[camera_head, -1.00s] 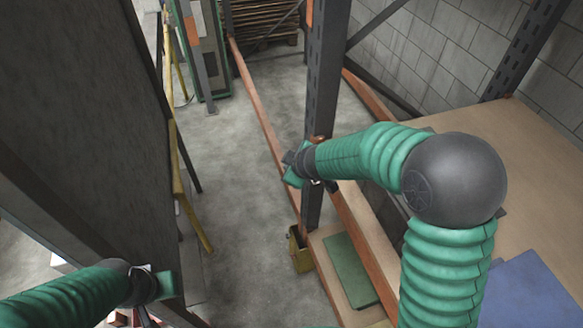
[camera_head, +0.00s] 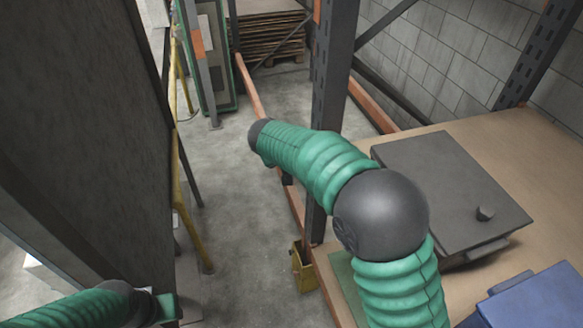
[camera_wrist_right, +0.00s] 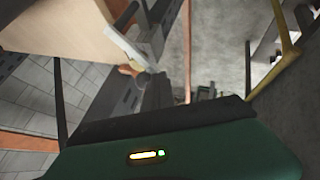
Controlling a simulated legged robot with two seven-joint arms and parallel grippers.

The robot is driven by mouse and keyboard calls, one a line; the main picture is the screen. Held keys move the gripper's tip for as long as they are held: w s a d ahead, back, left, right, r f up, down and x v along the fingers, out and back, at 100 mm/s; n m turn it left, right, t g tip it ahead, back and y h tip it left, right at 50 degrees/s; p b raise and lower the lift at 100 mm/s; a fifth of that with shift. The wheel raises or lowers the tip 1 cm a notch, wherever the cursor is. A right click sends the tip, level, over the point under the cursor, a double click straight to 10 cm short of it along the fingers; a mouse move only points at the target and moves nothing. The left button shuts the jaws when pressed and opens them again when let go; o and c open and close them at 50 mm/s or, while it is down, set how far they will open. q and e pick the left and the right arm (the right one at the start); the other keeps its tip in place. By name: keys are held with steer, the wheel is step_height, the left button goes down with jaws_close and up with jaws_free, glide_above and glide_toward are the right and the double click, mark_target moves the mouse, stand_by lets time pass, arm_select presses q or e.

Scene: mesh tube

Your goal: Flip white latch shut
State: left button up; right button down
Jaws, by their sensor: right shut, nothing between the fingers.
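In the right wrist view a pale, whitish bar (camera_wrist_right: 132,46) angles across beside a dark upright; I cannot tell whether it is the white latch. No white latch can be made out in the head view. My right gripper shows in the right wrist view as a green body with a dark front edge (camera_wrist_right: 165,122); it is shut and empty, apart from the bar in the picture. In the head view its fingers are hidden beyond the dark end of my right arm. My left gripper (camera_head: 163,309) is low at the left, partly cut off, its jaws unclear.
A dark shelf upright (camera_head: 333,95) stands behind my right arm. A tan tabletop (camera_head: 470,150) at right carries a flat grey case (camera_head: 440,185) and a blue box (camera_head: 535,305). A dark panel (camera_head: 85,120) fills the left. Grey floor (camera_head: 235,200) lies open between.

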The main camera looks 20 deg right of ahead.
steer(key=w+m, duration=0.1)
steer(key=d+m+g+h, duration=0.1)
steer(key=m, duration=0.1)
steer(key=shift+w+d+h, duration=0.3)
steer(key=shift+w, duration=0.1)
steer(key=shift+s, duration=0.1)
steer(key=shift+s+d+b, duration=0.35)
steer(key=shift+s+b, duration=0.25)
steer(key=shift+s, duration=0.1)
steer(key=shift+r, duration=0.1)
